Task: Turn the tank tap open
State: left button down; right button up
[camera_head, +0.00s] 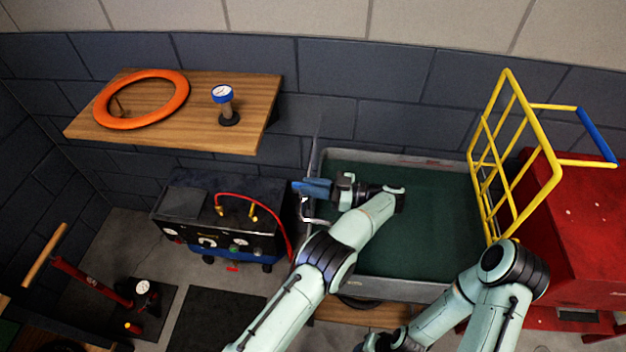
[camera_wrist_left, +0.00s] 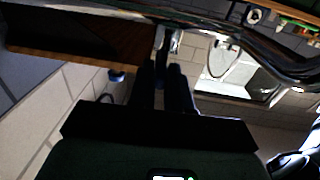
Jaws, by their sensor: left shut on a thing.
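The tank (camera_head: 455,292) is a grey-rimmed tub with a dark green inside, standing against the wall. My left arm reaches over its left part. My left gripper (camera_head: 312,188) is at the tank's left rim, its fingers pointing left. In the left wrist view its dark fingers (camera_wrist_left: 164,90) are closed around a narrow, dim piece, which seems to be part of the tap. A shiny metal tap part (camera_head: 308,212) shows just below the gripper at the rim. The tap's handle is mostly hidden, so its angle is unclear. My right gripper is out of view.
A wooden shelf (camera_head: 185,120) holds an orange ring (camera_head: 142,99) and a blue-topped gauge (camera_head: 223,95). A black compressor (camera_head: 220,222) with a red hose stands left of the tank. A yellow rack (camera_head: 487,165) and red cabinet (camera_head: 575,240) are right. A floor pump (camera_head: 95,283) is lower left.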

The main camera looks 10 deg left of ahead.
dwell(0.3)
pick_arm(q)
jog(key=c, duration=1.2)
grip_release()
jog(key=shift+o, duration=0.2)
